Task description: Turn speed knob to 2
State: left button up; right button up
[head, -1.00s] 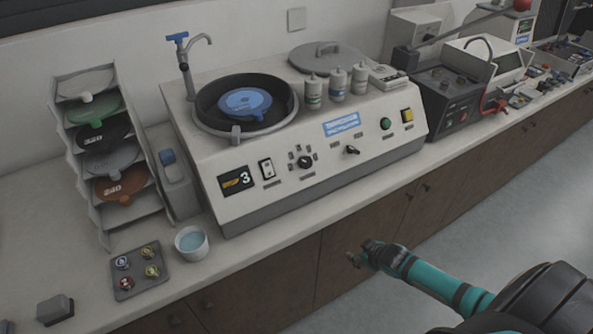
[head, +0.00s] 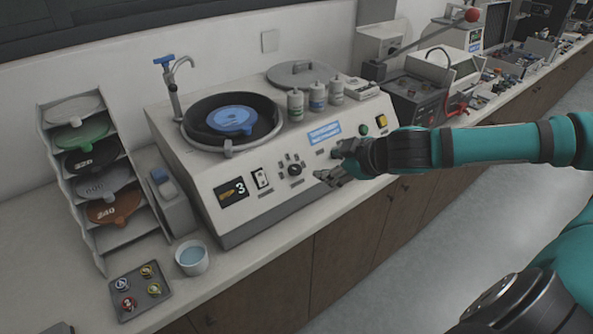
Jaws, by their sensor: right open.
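The speed knob is a small black knob (head: 295,170) with square marks around it, on the sloped front of the white polishing machine (head: 225,215). A display (head: 231,192) to its left reads 3. My right gripper (head: 325,167) is open and empty, just right of this knob and in front of the panel. It appears apart from the knob. The gripper and wrist hide the second panel knob. My left gripper is not in view.
A bowl of water (head: 192,258) and a grey tray of small samples (head: 141,291) sit on the counter at left. A disc rack (head: 103,235) stands behind them. Bottles (head: 317,97) stand on the machine's top. A dark press (head: 424,100) is at right.

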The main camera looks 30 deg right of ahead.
aim_at(297, 169)
jog(key=p+x, duration=0.3)
jog(key=x, duration=1.3)
jog(key=shift+d, duration=0.15)
jog(key=shift+w+f, duration=0.45)
jog(key=shift+w, duration=0.05)
jog(key=shift+c, duration=0.4)
grip_shut()
jog(key=shift+p, duration=0.35)
